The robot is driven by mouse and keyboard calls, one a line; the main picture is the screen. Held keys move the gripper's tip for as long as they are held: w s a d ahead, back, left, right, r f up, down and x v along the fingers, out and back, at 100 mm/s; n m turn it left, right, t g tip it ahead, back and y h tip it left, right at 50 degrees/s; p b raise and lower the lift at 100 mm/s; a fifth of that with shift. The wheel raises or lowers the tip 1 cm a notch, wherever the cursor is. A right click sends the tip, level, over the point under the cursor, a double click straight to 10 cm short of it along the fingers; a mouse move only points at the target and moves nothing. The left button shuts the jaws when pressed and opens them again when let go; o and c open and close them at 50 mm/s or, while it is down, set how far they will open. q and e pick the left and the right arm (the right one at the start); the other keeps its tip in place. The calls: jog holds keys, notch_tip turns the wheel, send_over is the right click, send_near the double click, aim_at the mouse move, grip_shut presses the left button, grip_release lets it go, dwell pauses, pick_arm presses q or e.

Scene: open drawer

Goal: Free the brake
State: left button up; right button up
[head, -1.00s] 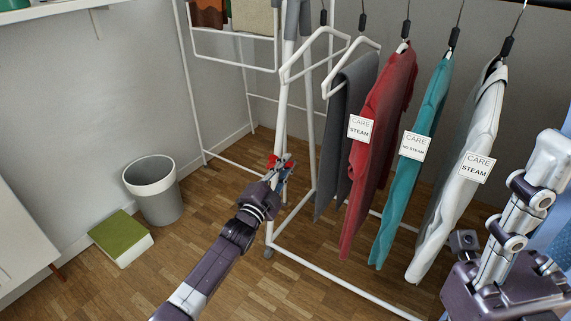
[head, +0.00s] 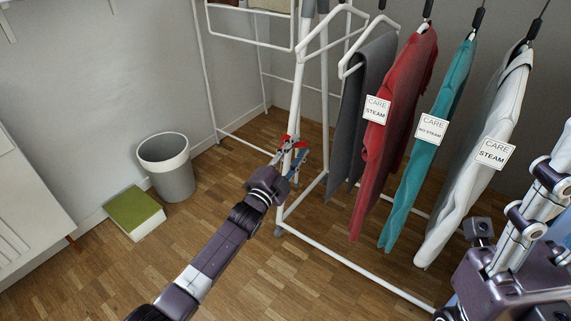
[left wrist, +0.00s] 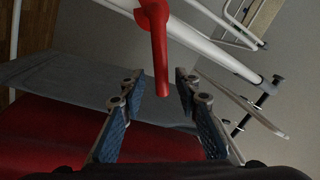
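A red brake lever (head: 284,139) is on a white pole of the clothes rack (head: 297,100). In the left wrist view the lever (left wrist: 158,60) hangs down from the white tube, its lower end between the fingers. My left gripper (head: 291,153) is at the lever, with its fingers apart on both sides of it. The left wrist view shows the open fingers (left wrist: 160,88) with gaps to the lever; I see no contact. Part of my right arm shows at the right edge of the head view, but its gripper cannot be made out.
A grey bin (head: 172,180) and a green-topped book (head: 135,211) stand on the floor at left. A low rail (head: 350,262) of the rack runs toward the front right.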

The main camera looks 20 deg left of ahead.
pick_arm(q)
jog(key=v, duration=1)
